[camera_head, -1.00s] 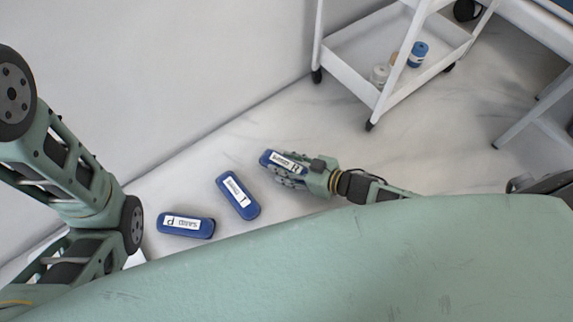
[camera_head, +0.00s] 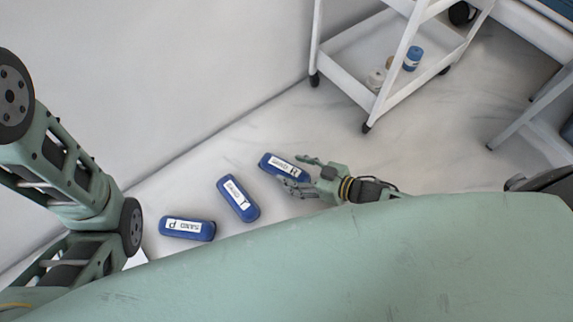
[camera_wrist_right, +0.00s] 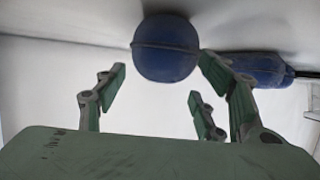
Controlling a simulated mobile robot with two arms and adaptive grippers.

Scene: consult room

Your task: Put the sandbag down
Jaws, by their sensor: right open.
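A blue sandbag with a white label (camera_head: 277,164) lies on the floor, the rightmost of three. My right gripper (camera_head: 305,174) is open at its right end, with the fingers spread and nothing held between them. In the right wrist view the end of this sandbag (camera_wrist_right: 166,50) shows just beyond the open fingertips (camera_wrist_right: 160,95). My left arm comes in from the left in the head view, but its gripper is out of view.
Two more blue sandbags lie on the floor to the left, a tilted one (camera_head: 239,199) and one marked P (camera_head: 180,228). A white wheeled cart (camera_head: 345,90) stands behind to the right, with rolls on its lower shelf. A wall runs along the back left.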

